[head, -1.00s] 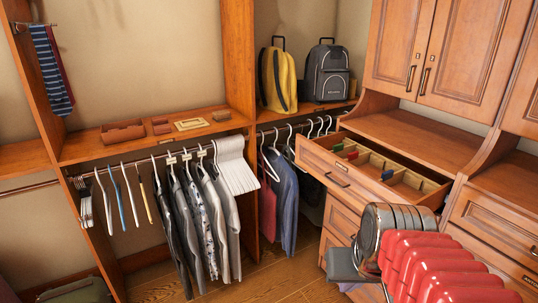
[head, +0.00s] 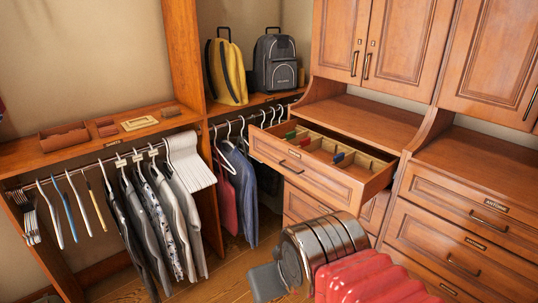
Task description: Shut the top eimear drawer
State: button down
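The open top drawer (head: 312,178) of the wooden cabinet is pulled well out in the head view. Its front has a dark handle (head: 291,167) and a small label plate above it. Inside are wooden dividers and small folded items in green, red and blue. I cannot read its label. My arm, with grey rings and red ribbed covers, reaches up from the bottom right. The grey part at its end (head: 266,282) is low and in front of the lower drawers, apart from the open drawer. The fingertips cannot be made out.
Upper cabinet doors (head: 395,45) are shut. Hanging clothes (head: 165,215) fill the left. A yellow backpack (head: 226,72) and a grey backpack (head: 274,62) sit on a shelf. Wooden floor shows between the clothes and drawers.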

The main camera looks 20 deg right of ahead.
aim_at(347, 189)
jog(key=u, duration=0.6)
jog(key=i, duration=1.75)
jog(key=z, duration=0.75)
